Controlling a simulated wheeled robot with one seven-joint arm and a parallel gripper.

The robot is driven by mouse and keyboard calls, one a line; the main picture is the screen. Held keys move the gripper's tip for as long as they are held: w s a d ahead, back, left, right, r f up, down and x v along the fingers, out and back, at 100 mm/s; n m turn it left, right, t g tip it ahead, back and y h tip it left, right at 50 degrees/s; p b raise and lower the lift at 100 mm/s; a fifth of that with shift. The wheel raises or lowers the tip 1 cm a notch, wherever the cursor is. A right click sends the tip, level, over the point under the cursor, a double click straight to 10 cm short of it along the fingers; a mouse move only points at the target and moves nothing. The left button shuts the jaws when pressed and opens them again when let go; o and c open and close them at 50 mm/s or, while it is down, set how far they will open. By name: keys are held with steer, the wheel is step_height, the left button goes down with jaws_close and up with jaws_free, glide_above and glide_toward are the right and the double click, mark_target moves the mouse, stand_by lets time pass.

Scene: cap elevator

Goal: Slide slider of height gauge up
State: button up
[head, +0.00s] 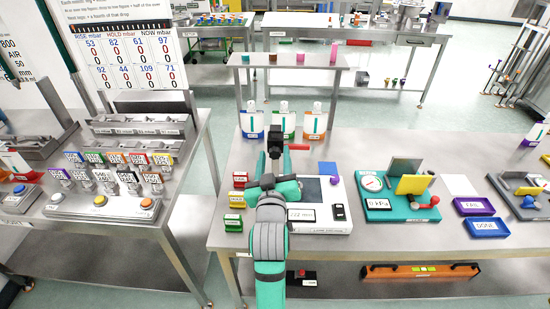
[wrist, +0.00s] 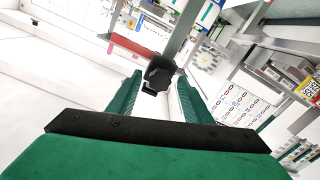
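The height gauge stands on a white base (head: 325,222) on the right-hand table, with a display (head: 301,214) that seems to read 222 mm. Its grey column (wrist: 182,35) rises past my gripper in the wrist view. A black slider block (wrist: 160,72) is on it, with a red arm (wrist: 133,44) sticking out to the left; the red arm also shows in the head view (head: 299,147). My gripper (wrist: 161,84) has its two green fingers apart, one on each side of the black block. Contact is not clear. In the head view my arm hides most of the column.
Three bottles (head: 283,122) stand behind the gauge. Small coloured boxes (head: 236,200) lie to its left.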

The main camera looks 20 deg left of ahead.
steer(key=v, duration=1)
steer(key=shift+s, duration=0.35)
steer(key=s+d+f+m+g+h, duration=0.1)
steer(key=s+d+f+m, duration=0.1)
steer(key=s+d+f, duration=0.5)
steer(key=s+d+f+m+h, duration=0.1)
steer(key=s+f, duration=0.4)
steer(key=f, duration=0.5)
steer(key=s+d+f+m+h, duration=0.1)
steer(key=s+d+f, duration=0.2)
steer(key=s, duration=0.8)
steer(key=s+d+f+m+g+h, duration=0.1)
steer(key=s+d+f+m, duration=0.1)
steer(key=s, duration=0.9)
steer(key=shift+s+d+f, duration=0.2)
steer(key=shift+d+f, duration=0.3)
steer(key=shift+f, duration=0.05)
